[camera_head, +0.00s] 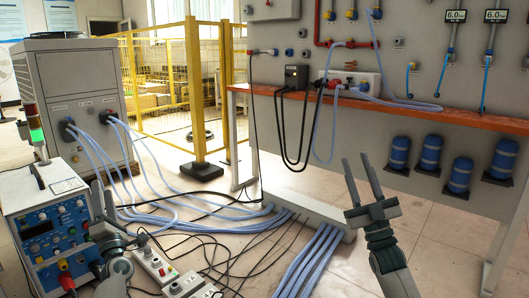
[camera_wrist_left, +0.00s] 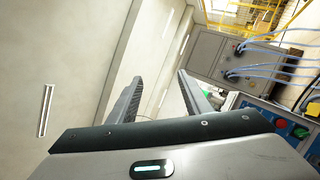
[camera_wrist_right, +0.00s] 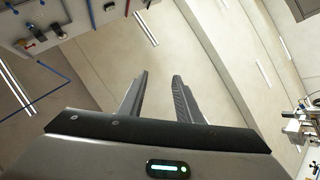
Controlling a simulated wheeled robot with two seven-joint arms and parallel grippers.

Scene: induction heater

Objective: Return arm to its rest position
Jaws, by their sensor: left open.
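My left gripper (camera_head: 103,190) is at the lower left of the head view, with its fingers pointing up beside the blue-fronted control unit (camera_head: 55,235). In the left wrist view its two fingers (camera_wrist_left: 160,76) are apart with nothing between them. My right gripper (camera_head: 357,160) is raised at the lower right of the head view, in front of the floor and the grey panel (camera_head: 420,120). Its fingers are apart and empty, as the right wrist view (camera_wrist_right: 161,75) also shows.
A grey cabinet (camera_head: 75,85) stands behind the control unit. Blue hoses (camera_head: 180,205) and black cables run over the floor to the panel. Power strips (camera_head: 155,265) lie near my left arm. An orange shelf (camera_head: 440,113) crosses the panel. A yellow fence (camera_head: 195,85) stands behind.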

